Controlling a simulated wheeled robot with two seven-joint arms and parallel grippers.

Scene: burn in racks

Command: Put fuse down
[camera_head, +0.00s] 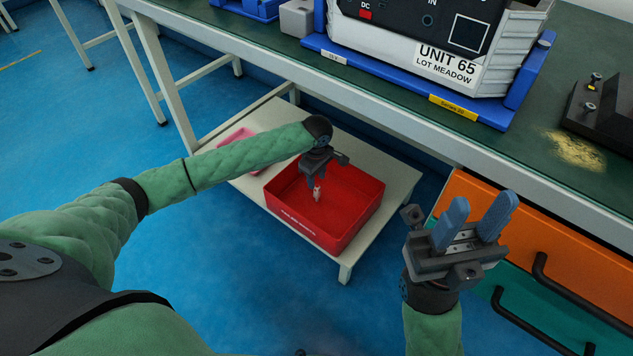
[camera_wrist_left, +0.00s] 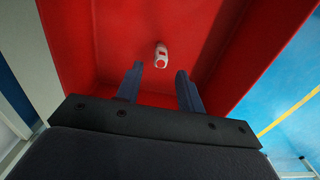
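A small white fuse with red marks (camera_head: 317,193) is inside the red bin (camera_head: 353,229), below my left gripper (camera_head: 322,172). In the left wrist view the fuse (camera_wrist_left: 161,56) shows beyond the fingertips, between their lines and apart from both. I cannot tell whether it touches the bin floor. My left gripper's fingers (camera_wrist_left: 158,78) are spread with nothing between them. My right gripper (camera_head: 480,207) is open and empty, in front of the orange drawer.
The red bin stands on a low cream shelf (camera_head: 398,168) beside a pink tray (camera_head: 238,139). The green workbench (camera_head: 400,98) above holds the UNIT 65 device (camera_head: 440,50) on a blue base. Orange and teal drawers with black handles (camera_head: 570,290) stand at right.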

